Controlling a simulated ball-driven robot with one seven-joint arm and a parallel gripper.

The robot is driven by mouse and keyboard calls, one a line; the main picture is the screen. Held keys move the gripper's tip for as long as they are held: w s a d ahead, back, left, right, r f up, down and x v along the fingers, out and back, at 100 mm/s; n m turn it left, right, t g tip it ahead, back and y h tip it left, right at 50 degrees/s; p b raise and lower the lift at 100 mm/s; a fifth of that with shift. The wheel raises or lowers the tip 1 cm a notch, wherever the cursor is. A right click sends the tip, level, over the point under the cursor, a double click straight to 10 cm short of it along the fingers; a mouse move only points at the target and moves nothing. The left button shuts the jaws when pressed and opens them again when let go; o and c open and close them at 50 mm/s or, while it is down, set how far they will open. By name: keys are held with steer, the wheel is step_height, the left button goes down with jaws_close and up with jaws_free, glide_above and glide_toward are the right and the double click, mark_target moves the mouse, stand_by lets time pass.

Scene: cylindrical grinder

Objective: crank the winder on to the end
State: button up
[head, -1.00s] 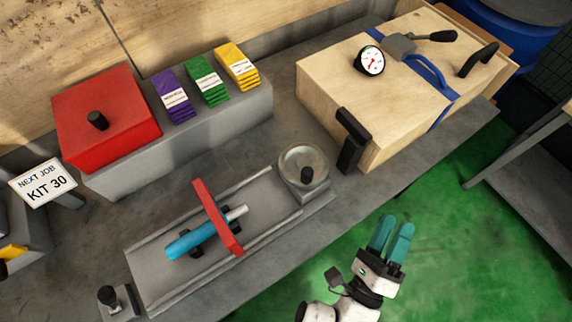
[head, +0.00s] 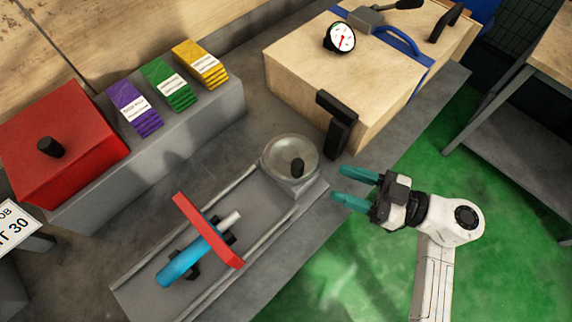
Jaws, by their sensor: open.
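The winder is a round grey handwheel (head: 289,160) with a black upright knob (head: 297,168), at the right end of a grey slide bed (head: 148,285). A red crossbar (head: 207,230) stands across the bed, and a blue cylinder with a pale end (head: 183,262) lies through or under it; I cannot tell which. My gripper (head: 344,187) is to the right of the handwheel, teal fingers pointing left towards it. The fingers are apart with nothing between them, and they do not touch the knob.
A wooden box (head: 300,70) with a gauge (head: 339,38) and black handle (head: 336,122) stands behind the gripper. A red box (head: 62,140) and purple, green and yellow packs (head: 168,85) are at the left on a grey ledge. Green floor (head: 340,265) is open at the lower right.

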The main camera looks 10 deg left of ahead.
mark_target(298, 167)
steer(key=p+x, duration=0.1)
steer(key=x, duration=0.9)
steer(key=shift+a, duration=0.3)
steer(key=c, duration=0.9)
